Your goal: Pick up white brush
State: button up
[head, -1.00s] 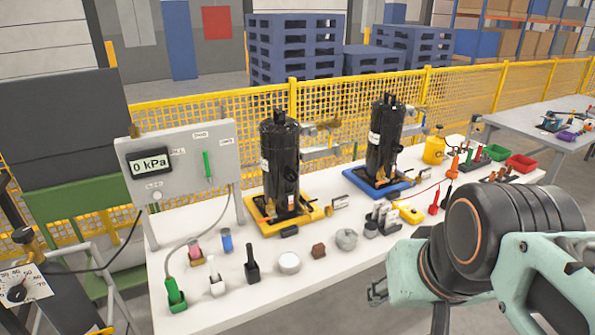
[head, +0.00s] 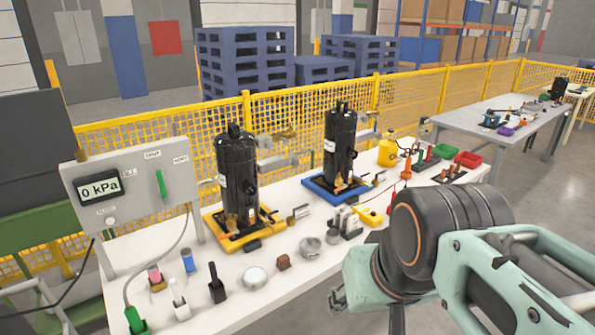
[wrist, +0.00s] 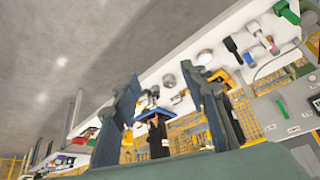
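The white brush (head: 180,303) stands upright at the near left of the white table, between a green-handled tool and a black brush. It also shows small in the wrist view (wrist: 256,28), at the upper right. My gripper (head: 338,298) is off the table's near edge, well to the right of the white brush; its fingers are small and partly unclear in the head view. In the wrist view my gripper (wrist: 160,72) has its two fingers wide apart with nothing held between them.
A black brush (head: 216,284), a blue cylinder (head: 188,261), a pink-topped block (head: 155,277) and a green tool (head: 136,320) surround the white brush closely. A gauge panel (head: 133,188) rises behind. Two black compressors (head: 237,180) stand farther back.

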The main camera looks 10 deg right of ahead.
aim_at(174, 288)
jog(key=i+l+u, duration=0.2)
jog(key=l, duration=0.45)
jog(key=k+l+u, duration=0.2)
jog(key=l, duration=0.45)
jog(key=i+l+u, duration=0.2)
jog(key=l, duration=0.5)
jog(key=k+l+u, duration=0.2)
jog(key=l, duration=0.45)
jog(key=k+l+u, duration=0.2)
jog(key=l, duration=0.45)
jog(key=i+j+u, duration=0.85)
jog(key=i, duration=0.2)
